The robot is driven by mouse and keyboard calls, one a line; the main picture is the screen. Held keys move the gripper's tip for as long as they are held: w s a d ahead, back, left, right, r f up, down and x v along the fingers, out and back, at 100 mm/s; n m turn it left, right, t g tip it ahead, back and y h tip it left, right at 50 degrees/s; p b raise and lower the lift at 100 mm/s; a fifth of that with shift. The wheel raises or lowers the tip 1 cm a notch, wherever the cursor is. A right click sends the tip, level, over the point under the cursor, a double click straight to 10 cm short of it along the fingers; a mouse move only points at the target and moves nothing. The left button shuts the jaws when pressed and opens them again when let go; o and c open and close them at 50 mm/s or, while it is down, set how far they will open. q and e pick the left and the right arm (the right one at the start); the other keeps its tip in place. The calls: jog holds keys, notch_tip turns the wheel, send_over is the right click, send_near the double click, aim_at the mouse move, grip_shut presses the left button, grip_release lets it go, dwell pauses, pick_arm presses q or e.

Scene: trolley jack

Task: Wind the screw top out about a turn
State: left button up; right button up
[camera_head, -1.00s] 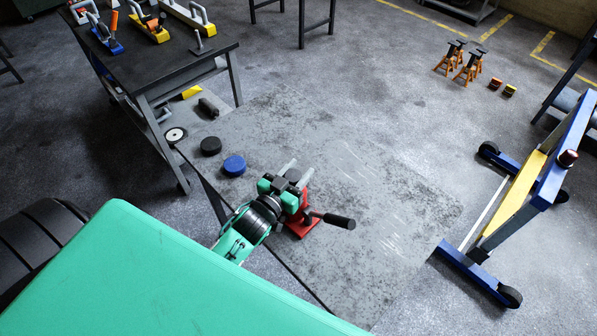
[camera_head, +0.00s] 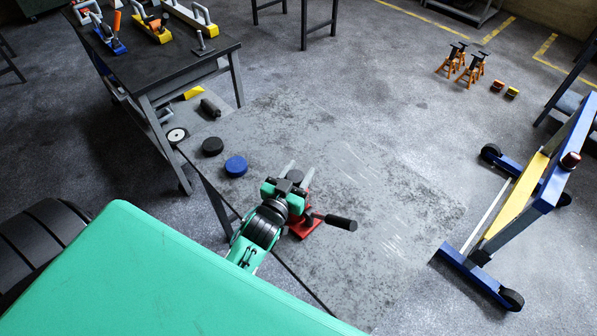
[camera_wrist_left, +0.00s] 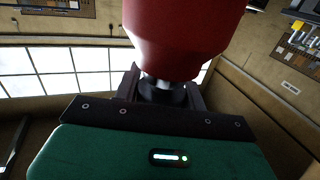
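In the left wrist view the red jack body (camera_wrist_left: 180,35) hangs in from the upper edge. A short silver shaft runs from it to the dark screw top (camera_wrist_left: 163,93), with my fingers close against both sides. The contact faces are partly hidden. My right gripper is not in view.
A blue disc (camera_head: 236,166) and a black disc (camera_head: 212,147) lie left of the jack. A dark workbench (camera_head: 150,62) stands at the upper left. A blue and yellow wheeled frame (camera_head: 520,205) stands at the right. Orange axle stands (camera_head: 461,66) are farther back.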

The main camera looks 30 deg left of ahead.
pick_arm(q)
jog(key=o, duration=0.4)
jog(key=shift+c, duration=0.2)
jog(key=shift+s, duration=0.1)
jog(key=s+b, duration=0.4)
jog(key=s, duration=0.9)
jog(key=shift+s, duration=0.3)
